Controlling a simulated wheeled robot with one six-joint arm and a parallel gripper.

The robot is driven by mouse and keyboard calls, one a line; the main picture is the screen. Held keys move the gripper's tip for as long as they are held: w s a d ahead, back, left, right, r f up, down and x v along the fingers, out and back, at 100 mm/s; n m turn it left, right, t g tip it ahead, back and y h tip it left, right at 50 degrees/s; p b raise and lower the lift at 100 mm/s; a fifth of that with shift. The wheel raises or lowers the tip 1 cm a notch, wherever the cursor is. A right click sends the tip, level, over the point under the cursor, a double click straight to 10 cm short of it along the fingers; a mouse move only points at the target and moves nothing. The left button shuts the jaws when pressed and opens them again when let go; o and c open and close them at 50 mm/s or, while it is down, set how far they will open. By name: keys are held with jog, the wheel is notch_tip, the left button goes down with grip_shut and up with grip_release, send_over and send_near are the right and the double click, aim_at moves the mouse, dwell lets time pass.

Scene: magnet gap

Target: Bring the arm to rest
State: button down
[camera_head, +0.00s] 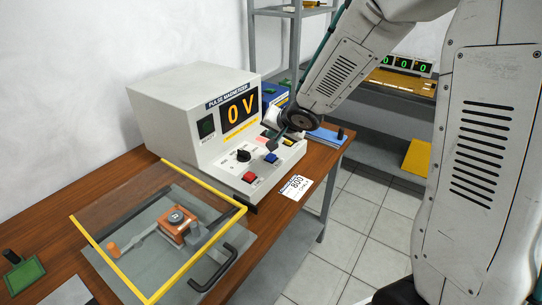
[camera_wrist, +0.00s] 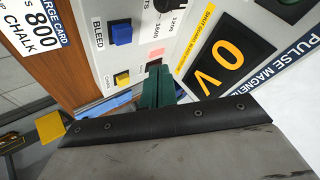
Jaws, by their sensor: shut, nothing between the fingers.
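My arm reaches in from the right in the head view. My gripper (camera_head: 272,144) is over the control panel of the pulse magnetizer (camera_head: 165,118), partly hidden by my own wrist. In the wrist view my dark green fingers (camera_wrist: 155,90) are together with nothing between them, in front of the panel's buttons. I cannot tell whether they touch the panel. The display (camera_head: 240,107) reads 0 V.
The panel has a red button (camera_head: 249,177), a blue button (camera_head: 271,158) and a black knob (camera_head: 243,155). A card reading 800 (camera_head: 296,187) lies beside it. A yellow-edged clear cover (camera_head: 150,215) stands over an orange fixture (camera_head: 172,226). Shelving (camera_head: 395,108) stands behind.

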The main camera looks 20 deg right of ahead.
dwell(0.6)
jog(key=s+d+n+g+h, duration=0.45)
jog(key=s+d, duration=0.35)
jog(key=s, duration=0.6)
jog(key=s+a+r+g, duration=0.1)
jog(key=s+r, duration=0.3)
jog(key=s, duration=0.3)
jog(key=s+a+r+n+g+y, duration=0.1)
jog(key=s+r, duration=0.3)
jog(key=s, duration=0.4)
jog(key=s+a+r+n+g+y, duration=0.1)
jog(key=s+a+r, duration=0.2)
jog(key=s, duration=0.5)
jog(key=shift+r, duration=0.5)
jog(key=shift+y, duration=0.25)
